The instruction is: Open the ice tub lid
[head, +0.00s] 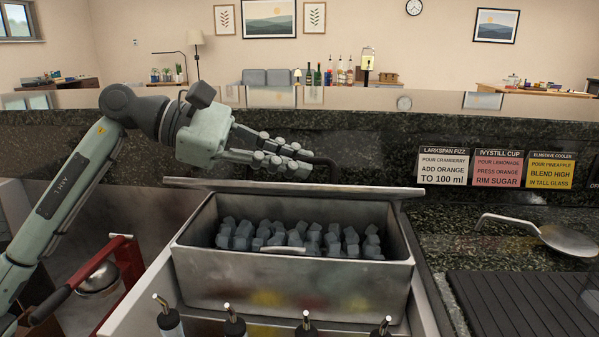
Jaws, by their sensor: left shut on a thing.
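The ice tub (290,290) is a metal bin in the middle of the head view, with dark ice cubes (300,240) visible inside. Its lid (290,187) is raised at the back of the tub, seen nearly edge-on as a thin grey strip. A dark curved handle (326,164) stands up above the lid. My left gripper (303,157) reaches in from the left above the lid, with its fingers shut on the handle. The exact finger contact is partly hidden. My right gripper is not in view.
Several bottles with pour spouts (305,322) stand in front of the tub. A metal scoop (565,239) lies on the counter at right, behind a black ribbed mat (520,300). Recipe cards (498,168) stand against the dark stone back ledge. A red-framed item (110,275) is at lower left.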

